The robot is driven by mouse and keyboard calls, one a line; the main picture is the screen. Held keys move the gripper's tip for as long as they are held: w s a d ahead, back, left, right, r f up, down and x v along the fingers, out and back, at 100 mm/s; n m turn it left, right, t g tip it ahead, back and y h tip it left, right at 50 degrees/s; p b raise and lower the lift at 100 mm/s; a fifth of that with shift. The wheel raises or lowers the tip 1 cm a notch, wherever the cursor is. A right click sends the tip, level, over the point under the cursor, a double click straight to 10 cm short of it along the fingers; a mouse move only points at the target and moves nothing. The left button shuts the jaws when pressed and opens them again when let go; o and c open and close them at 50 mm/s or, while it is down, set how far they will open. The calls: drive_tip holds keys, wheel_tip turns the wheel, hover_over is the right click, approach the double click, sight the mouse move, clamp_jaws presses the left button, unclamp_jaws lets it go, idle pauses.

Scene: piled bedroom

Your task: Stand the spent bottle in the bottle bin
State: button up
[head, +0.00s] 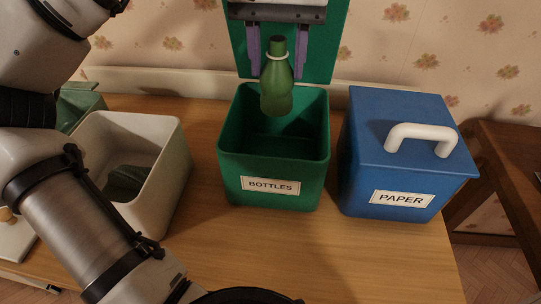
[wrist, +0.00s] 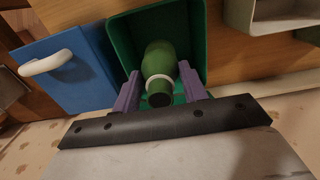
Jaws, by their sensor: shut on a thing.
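A green bottle (head: 276,85) with a pale ring at its neck hangs upright, neck up, over the opening of the green bin labelled BOTTLES (head: 272,168). My gripper (head: 266,60) has purple fingers, shut on the bottle near its neck. In the head view the bottle's base overlaps the bin's opening; I cannot tell exactly how deep it is. In the wrist view the bottle (wrist: 160,62) shows between the fingers (wrist: 160,92), with the bin's walls (wrist: 122,42) around it. The bin looks empty where its inside shows.
A blue PAPER bin (head: 400,165) with a white-handled lid stands close on the right. A white open bin (head: 170,165) with a dark green item (head: 125,182) inside stands on the left. A green lid panel (head: 325,45) rises behind the bottle bin. The front of the table is clear.

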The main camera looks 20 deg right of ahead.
sight(276, 93)
wheel_tip(276, 93, down, 18)
drive_tip(key=shift+r+b, duration=0.1)
drive_tip(key=shift+b, duration=0.3)
drive_tip(key=shift+f, duration=0.2)
drive_tip(key=o, duration=1)
drive_tip(key=shift+r, duration=0.1)
wheel_tip(276, 93, up, 12)
drive_tip(key=shift+r, duration=0.1)
